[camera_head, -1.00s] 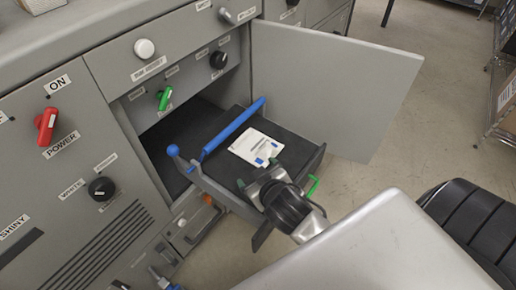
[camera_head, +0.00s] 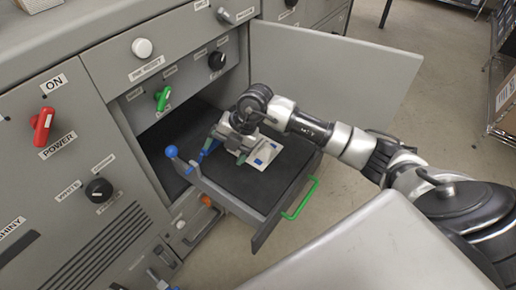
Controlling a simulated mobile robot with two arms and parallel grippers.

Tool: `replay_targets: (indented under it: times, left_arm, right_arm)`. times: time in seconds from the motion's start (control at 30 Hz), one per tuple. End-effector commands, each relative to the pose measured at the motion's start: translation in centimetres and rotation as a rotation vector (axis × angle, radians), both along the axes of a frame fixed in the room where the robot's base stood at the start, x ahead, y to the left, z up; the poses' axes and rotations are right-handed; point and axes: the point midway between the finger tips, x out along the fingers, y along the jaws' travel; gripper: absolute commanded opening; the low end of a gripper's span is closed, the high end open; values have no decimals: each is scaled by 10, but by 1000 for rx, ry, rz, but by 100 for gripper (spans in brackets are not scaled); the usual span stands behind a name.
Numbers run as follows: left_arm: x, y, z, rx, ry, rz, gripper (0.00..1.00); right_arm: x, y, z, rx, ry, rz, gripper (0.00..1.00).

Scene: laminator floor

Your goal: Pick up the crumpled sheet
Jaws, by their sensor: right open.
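The crumpled sheet (camera_head: 266,150) is a small white piece with blue marks. It lies on the dark bed of the pulled-out drawer (camera_head: 262,190). My right gripper (camera_head: 229,150) reaches in from the right over the drawer. It is open, at the left side of the sheet and above the bed, and it hides part of the sheet. Whether the fingers touch the sheet cannot be told. My left gripper is not in view.
A blue bar (camera_head: 205,153) with a blue ball end (camera_head: 172,151) crosses the drawer, partly hidden by my gripper. A green handle (camera_head: 301,200) is on the drawer front. An open grey door (camera_head: 345,75) stands behind. The machine panel with knobs is at left.

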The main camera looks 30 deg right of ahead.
Motion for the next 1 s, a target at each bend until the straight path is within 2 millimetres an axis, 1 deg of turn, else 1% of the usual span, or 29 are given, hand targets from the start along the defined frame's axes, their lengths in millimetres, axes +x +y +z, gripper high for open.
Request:
replay_targets:
  times: [0.03,0.1,0.2,0.3,0.37,0.63,0.87,1.0]
  left_arm:
    - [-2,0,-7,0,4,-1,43]
    - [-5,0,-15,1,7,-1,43]
    - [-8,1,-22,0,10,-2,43]
    - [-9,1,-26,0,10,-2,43]
    - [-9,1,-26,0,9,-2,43]
    - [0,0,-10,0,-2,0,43]
    - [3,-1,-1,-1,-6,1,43]
    - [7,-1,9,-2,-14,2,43]
  right_arm:
    - [7,-28,0,-127,31,-46,87]
    - [11,-63,2,-282,76,-118,87]
    - [13,-100,9,-439,123,-212,87]
    - [13,-119,14,-523,149,-268,87]
    - [13,-125,11,-546,157,-284,87]
    - [15,-130,-30,-549,161,-286,87]
    - [15,-132,-48,-549,160,-284,87]
    - [14,-136,-69,-546,160,-283,87]
